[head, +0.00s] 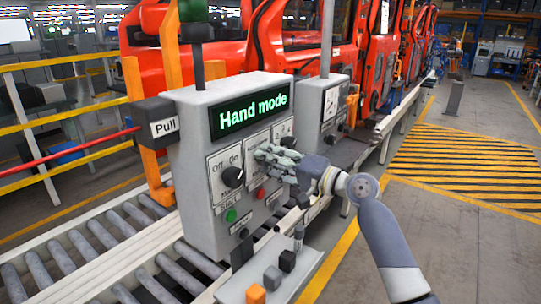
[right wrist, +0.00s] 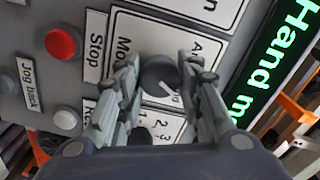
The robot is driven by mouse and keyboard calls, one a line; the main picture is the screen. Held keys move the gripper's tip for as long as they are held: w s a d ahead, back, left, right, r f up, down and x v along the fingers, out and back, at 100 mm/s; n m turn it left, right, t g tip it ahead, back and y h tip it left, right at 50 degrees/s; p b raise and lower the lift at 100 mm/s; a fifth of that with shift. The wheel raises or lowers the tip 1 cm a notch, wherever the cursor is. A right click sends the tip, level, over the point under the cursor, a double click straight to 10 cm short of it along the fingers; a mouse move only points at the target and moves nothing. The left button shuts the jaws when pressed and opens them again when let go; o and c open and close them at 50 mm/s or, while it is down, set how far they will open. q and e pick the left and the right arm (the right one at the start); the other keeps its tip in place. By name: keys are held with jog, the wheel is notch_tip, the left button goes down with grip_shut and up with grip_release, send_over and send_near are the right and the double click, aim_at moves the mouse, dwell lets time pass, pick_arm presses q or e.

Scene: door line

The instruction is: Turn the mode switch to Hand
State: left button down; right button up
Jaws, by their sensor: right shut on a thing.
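The grey control box (head: 205,220) stands beside the roller conveyor. Its green-lit display (head: 250,114) reads "Hand mode". My right gripper (head: 275,158) is at the front panel and hides the mode switch in the head view. In the right wrist view the mode switch's dark round knob (right wrist: 158,74) sits between the two fingers of my right gripper (right wrist: 165,85), which is shut on it. A pale pointer line shows on the knob. The label beside it is partly covered and reads "Mo". My left gripper is not in view.
On the same panel are an Off/On knob (head: 232,177), a green start button (head: 231,215) and a red stop button (head: 261,193). A small shelf (head: 290,270) with coloured blocks juts out below. A second control box (head: 325,105) stands behind.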

jog(key=shift+r+m+p, duration=0.1)
jog(key=shift+m+p, duration=0.35)
jog(key=shift+m, duration=0.45)
jog(key=o, duration=1.1)
jog(key=shift+c, duration=0.2)
jog(key=shift+d, duration=0.15)
jog(key=v, duration=1.2)
